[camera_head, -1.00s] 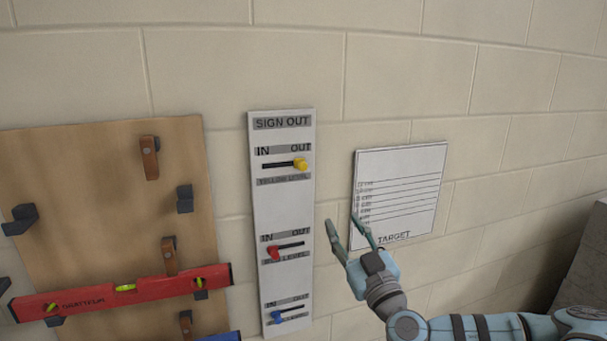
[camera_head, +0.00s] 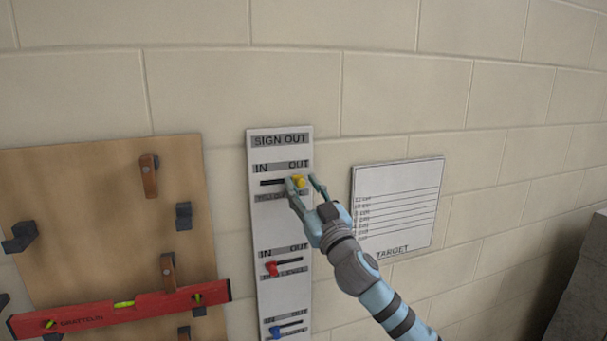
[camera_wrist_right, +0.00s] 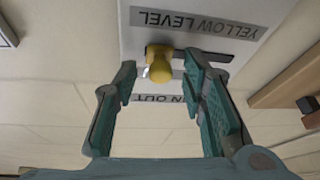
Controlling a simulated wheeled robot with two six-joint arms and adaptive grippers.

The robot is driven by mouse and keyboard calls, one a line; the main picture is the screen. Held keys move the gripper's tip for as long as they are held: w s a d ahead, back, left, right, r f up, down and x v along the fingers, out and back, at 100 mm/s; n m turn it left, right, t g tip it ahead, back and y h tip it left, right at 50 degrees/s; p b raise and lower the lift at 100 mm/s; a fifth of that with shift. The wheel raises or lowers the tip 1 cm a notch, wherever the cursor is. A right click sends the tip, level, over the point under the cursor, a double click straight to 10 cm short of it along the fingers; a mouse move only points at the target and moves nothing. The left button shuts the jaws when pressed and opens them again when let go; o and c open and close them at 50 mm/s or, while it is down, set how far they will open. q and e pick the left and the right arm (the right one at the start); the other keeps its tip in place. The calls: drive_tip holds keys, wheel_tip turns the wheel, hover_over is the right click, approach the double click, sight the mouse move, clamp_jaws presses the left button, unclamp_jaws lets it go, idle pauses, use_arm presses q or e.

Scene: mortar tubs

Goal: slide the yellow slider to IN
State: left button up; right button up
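The yellow slider (camera_head: 298,181) sits at the OUT end of the top slot on the white SIGN OUT board (camera_head: 265,225). My right gripper (camera_head: 305,183) is at the slider, its fingers apart on either side of it in the head view. In the right wrist view, which is upside down, the yellow knob (camera_wrist_right: 160,66) shows beyond and between the open fingertips, nearer the left one. I cannot tell whether a finger touches it. The slot runs from the knob toward IN. My left gripper is not in view.
Below, a red slider (camera_head: 271,268) is at IN and a blue slider (camera_head: 275,331) is at IN. A wooden panel (camera_head: 90,230) with hooks and a red level (camera_head: 120,310) is at left. A white TARGET sheet (camera_head: 400,200) hangs at right.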

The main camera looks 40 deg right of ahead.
drive_tip(key=shift+w, duration=0.3)
drive_tip(key=shift+c, duration=0.4)
drive_tip(key=shift+s, duration=0.1)
clamp_jaws()
